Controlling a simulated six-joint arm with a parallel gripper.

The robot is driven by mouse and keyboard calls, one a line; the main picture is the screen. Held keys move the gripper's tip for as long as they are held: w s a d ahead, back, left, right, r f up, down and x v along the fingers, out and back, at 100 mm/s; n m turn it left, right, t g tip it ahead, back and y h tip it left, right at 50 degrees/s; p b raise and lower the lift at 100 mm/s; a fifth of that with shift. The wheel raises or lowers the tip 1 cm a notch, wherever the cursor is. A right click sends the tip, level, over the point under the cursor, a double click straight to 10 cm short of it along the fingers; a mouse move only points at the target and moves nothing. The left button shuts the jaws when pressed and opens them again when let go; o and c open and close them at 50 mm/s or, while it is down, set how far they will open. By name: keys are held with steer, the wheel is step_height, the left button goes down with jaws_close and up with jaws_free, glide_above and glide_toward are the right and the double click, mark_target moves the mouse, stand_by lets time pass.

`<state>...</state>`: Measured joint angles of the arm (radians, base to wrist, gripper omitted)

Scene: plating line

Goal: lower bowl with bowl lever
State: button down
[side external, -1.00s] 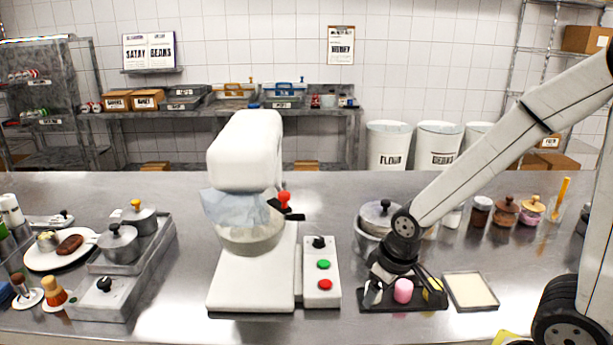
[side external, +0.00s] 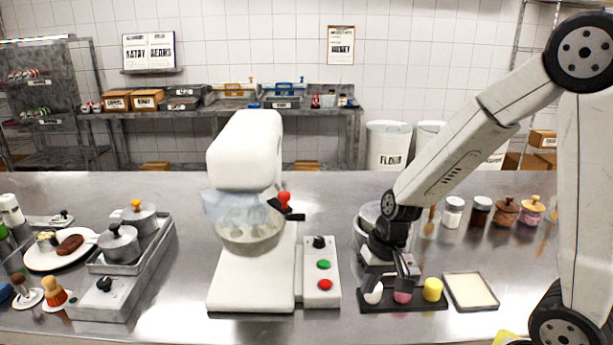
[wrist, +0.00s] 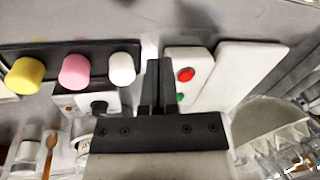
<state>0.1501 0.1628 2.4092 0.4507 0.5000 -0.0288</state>
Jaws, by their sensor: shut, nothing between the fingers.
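The stand mixer's bowl (side external: 248,238) sits under the white mixer head in the side external view, with a clear guard around its top. Part of the bowl (wrist: 268,118) shows at the right of the wrist view. The bowl lever (side external: 284,198), with a red knob and a dark arm, is on the right side of the mixer beside the bowl. My gripper (side external: 407,272) is well to the right of the lever and lower, above the small dark tray. Its fingers (wrist: 158,85) are together and empty in the wrist view. The lever is not clear in the wrist view.
The control box with a green button (side external: 323,264) and a red button (side external: 325,284) stands between mixer and gripper. The dark tray (side external: 375,307) holds white, pink and yellow pieces under my gripper. A pot stands behind my gripper. A pale square tray (side external: 470,291) lies to the right.

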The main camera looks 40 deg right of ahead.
steer(key=w+d+r+m+t+y, duration=0.2)
steer(key=w+d+m+t, duration=0.8)
steer(key=w+d+m, duration=0.5)
steer(key=w+m+y, duration=0.1)
steer(key=w+m, duration=0.1)
steer(key=shift+w+y, duration=0.3)
steer(key=shift+w, duration=0.05)
steer(key=shift+x, duration=5)
